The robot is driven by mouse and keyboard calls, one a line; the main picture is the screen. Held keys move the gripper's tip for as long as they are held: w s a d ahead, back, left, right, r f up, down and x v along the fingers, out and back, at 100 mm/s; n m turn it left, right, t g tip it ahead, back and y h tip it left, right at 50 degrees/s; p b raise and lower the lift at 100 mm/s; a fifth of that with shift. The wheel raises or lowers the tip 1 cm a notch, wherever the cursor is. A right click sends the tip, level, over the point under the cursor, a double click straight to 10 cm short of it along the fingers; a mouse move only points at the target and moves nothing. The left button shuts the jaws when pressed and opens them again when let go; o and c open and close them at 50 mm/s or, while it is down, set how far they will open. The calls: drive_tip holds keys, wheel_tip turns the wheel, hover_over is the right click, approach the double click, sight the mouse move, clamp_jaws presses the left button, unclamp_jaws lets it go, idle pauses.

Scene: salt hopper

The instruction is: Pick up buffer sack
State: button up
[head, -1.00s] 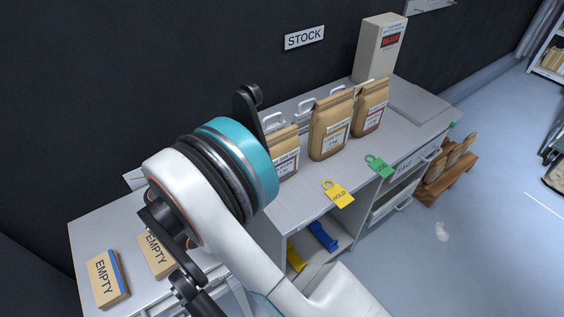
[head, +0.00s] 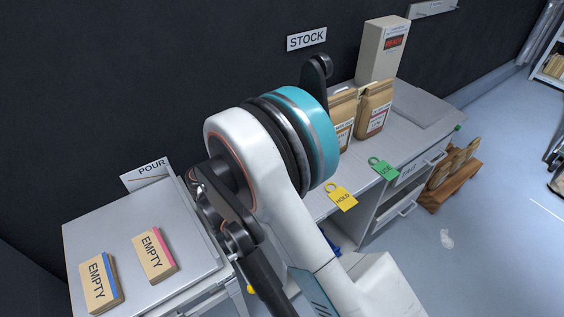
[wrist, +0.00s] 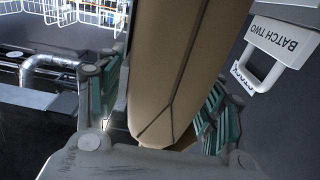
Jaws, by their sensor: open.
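Two brown paper sacks with white labels stand on the grey counter in the head view: one half covered by my arm (head: 343,118) and one to its right (head: 374,108). I cannot read which is the buffer sack. In the wrist view a plain brown sack (wrist: 165,75) fills the space between the green fingers of my open gripper (wrist: 160,108). One finger is on each side of it; I cannot tell whether they touch it. Its label is out of view there.
A "BATCH TWO" tag (wrist: 281,40) is right of the sack in the wrist view. A tall box (head: 381,52) stands behind. Two EMPTY packs (head: 155,255) (head: 100,282) lie at left.

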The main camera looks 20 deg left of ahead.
clamp_jaws()
drive_tip(key=shift+r, duration=0.1)
drive_tip(key=shift+r, duration=0.1)
